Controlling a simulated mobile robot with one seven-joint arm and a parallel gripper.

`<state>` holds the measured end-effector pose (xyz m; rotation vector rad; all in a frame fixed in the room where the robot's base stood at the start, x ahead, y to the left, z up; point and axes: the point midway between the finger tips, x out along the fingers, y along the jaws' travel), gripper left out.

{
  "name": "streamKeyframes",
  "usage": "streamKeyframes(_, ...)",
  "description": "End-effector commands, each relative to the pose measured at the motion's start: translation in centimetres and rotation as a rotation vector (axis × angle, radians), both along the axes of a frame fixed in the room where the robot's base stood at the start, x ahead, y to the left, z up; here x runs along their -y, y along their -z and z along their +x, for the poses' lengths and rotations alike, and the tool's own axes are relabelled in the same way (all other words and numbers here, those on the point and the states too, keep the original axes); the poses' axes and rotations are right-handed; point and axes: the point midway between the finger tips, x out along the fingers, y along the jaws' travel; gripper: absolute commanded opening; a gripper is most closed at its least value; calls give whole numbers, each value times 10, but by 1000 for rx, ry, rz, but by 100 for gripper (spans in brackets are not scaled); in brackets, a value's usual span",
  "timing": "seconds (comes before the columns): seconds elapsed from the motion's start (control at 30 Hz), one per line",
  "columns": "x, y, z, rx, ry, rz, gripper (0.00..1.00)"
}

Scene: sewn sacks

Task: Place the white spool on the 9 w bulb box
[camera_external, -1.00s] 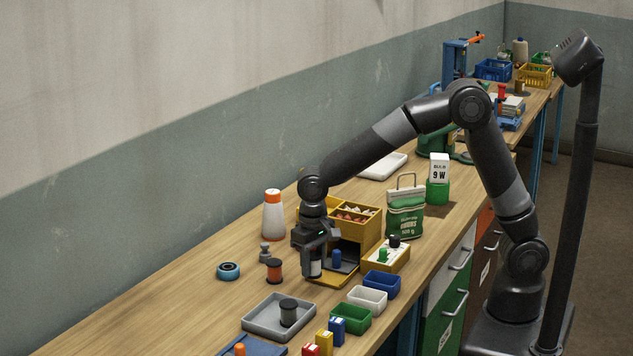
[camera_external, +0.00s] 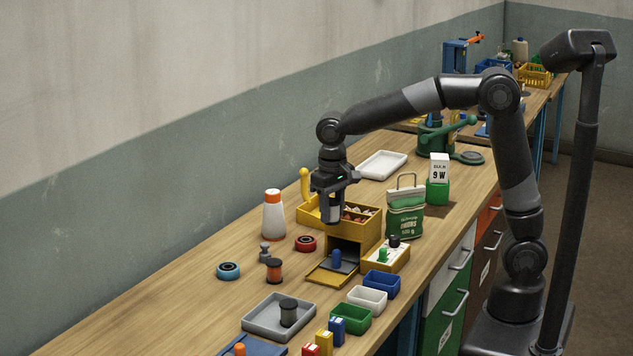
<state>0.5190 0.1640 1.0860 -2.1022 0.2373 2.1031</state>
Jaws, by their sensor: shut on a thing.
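My gripper (camera_external: 334,220) is shut on the white spool (camera_external: 336,213) and holds it up in front of the yellow organizer. The fingers cover much of the spool. The 9 W bulb box (camera_external: 439,169) stands upright farther back to the right of my gripper. It is white above and green below, with "9 W" on its front. Nothing is seen on its top.
A green sack with a handle (camera_external: 405,215) stands just in front of the bulb box. The yellow organizer (camera_external: 368,232) is below my gripper. A white tray (camera_external: 382,165) and a green vise-like tool (camera_external: 436,139) lie behind. A white bottle (camera_external: 273,218) stands left.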

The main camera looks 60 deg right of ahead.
Motion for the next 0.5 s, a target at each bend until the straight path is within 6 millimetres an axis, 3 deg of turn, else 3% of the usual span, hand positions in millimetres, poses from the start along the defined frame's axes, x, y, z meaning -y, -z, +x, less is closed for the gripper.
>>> streamKeyframes(0.03,0,-25,2,10,0,4,17)
streamKeyframes(0.1,0,-56,1,10,0,4,17)
streamKeyframes(0.2,0,-89,1,6,1,2,17)
streamKeyframes(0.5,0,-148,1,3,1,1,17)
